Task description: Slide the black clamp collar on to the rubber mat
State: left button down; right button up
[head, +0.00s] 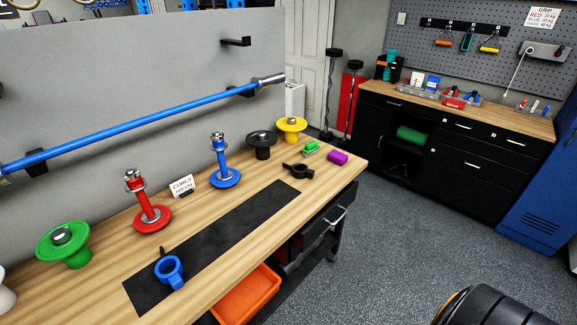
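The black clamp collar (299,171) lies on the wooden bench top, just beyond the far right end of the rubber mat. It looks clear of the mat, with a small strip of wood between them. The black rubber mat (215,232) is a long strip running along the bench. A blue clamp collar (169,271) rests on the near left end of the mat. Neither of my grippers is in view.
Red (152,218) and blue (225,178) posts, a card (182,185) and green (63,250), black (262,143) and yellow (291,128) holders line the back. The mat's middle is clear.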

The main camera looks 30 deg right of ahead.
aim_at(305, 172)
jog(key=i+l+u, duration=0.15)
jog(key=l, duration=0.65)
jog(key=l+u, duration=0.15)
jog(key=l, duration=0.7)
jog(key=i, duration=0.05)
